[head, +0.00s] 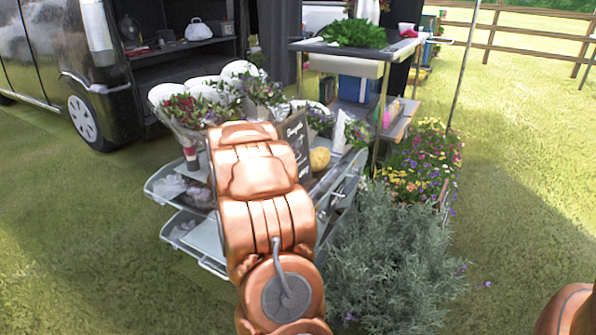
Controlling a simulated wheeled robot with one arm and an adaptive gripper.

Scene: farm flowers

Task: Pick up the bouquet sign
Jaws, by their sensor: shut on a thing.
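The bouquet sign (297,138) is a dark board with white handwriting. It stands tilted among the flowers on the grey metal cart, just right of the far end of my copper-coloured arm. My arm covers its left and lower parts. My gripper is hidden behind my own arm links, so its fingers and whatever is between them do not show. I cannot tell whether it touches the sign.
A wrapped bouquet (184,115) is left of my arm on the cart (160,190). A yellow round thing (320,158) sits right of the sign. A grey-green bush (390,255) and flowers (425,165) crowd the right. A black van (80,70) stands behind left. Open grass lies left.

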